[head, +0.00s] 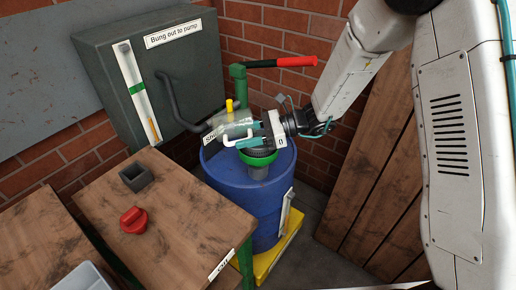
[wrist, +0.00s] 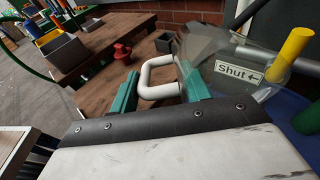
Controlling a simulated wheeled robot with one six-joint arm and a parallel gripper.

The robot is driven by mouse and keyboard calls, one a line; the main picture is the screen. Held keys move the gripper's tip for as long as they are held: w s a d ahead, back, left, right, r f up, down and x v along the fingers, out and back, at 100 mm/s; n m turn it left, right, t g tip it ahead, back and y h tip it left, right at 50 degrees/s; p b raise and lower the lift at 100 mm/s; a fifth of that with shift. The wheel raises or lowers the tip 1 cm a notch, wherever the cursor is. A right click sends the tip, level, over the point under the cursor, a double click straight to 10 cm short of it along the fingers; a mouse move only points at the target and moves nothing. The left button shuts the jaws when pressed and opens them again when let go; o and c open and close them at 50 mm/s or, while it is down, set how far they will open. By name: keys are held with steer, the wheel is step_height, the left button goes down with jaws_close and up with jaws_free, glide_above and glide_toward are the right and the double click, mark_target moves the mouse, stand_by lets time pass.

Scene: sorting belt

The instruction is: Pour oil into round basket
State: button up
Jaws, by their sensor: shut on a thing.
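My gripper (head: 262,136) is shut on the white handle (wrist: 146,78) of a clear jug. The jug's clear body (head: 234,121) shows just left of my gripper in the head view, and beyond the fingers in the wrist view (wrist: 212,52). It looks tilted; I cannot make out oil in it. The inside of the basket is mostly hidden.
A grey cabinet (head: 185,68) labelled "Bung out to pump" stands behind. A green pump with a red-ended lever (head: 296,61) rises behind the drum. A yellow post (wrist: 293,46) and "Shut" sign (wrist: 238,73) are close to the jug. A wooden table (head: 180,215) holds a red knob (head: 133,220).

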steer(key=a+h+b, duration=0.1)
steer(key=h, duration=0.3)
steer(key=a+h, duration=0.2)
steer(key=h, duration=0.2)
steer(key=a+r+t+h+b, duration=0.1)
steer(key=a+h, duration=0.1)
steer(key=h, duration=0.2)
steer(key=shift+s+b, duration=0.3)
steer(key=shift+b, duration=0.05)
steer(key=shift+a+f+h+b, duration=0.35)
steer(key=shift+a+h, duration=0.15)
steer(key=shift+h, duration=0.35)
steer(key=shift+a+f+h+b, duration=0.25)
steer(key=shift+a+h+b, duration=0.15)
steer(key=shift+h, duration=0.45)
step_height(320, 180, up, 6)
glide_above(220, 138)
steer(key=s, duration=0.2)
steer(key=shift+d+t, duration=0.15)
steer(key=shift+t, duration=0.15)
steer(key=shift+s, duration=0.1)
